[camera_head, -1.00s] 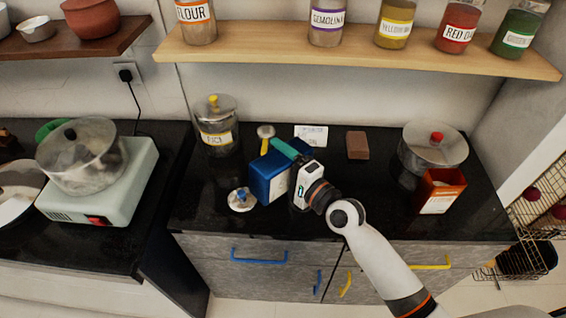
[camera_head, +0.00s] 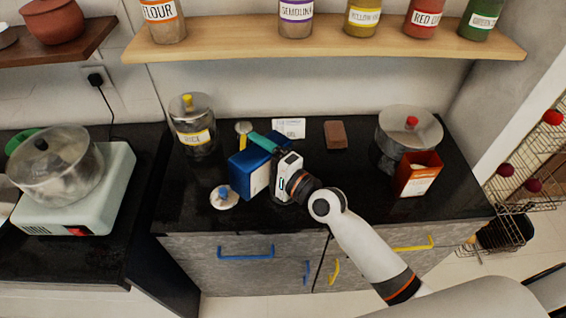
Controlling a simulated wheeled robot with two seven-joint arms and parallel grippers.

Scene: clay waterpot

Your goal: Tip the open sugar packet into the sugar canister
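A blue box-shaped packet (camera_head: 240,172) with a pale side stands on the black counter, left of my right gripper (camera_head: 270,150). No sugar label is readable on it. My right arm comes in from the lower right, and its white gripper body is against or just beside the packet. A teal finger-like part reaches over the packet's top rear edge. The gripper body hides the far side, so I cannot tell whether the fingers hold it. A glass lid with a blue knob (camera_head: 224,197) lies at the packet's front left. No canister labelled sugar is visible. My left gripper is out of view.
A rice jar (camera_head: 193,128) stands behind left. A yellow-handled scoop (camera_head: 243,132), white card (camera_head: 289,129) and brown block (camera_head: 335,135) lie behind. A pot (camera_head: 405,140) and orange packet (camera_head: 418,174) stand right. The front right counter is fairly clear.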

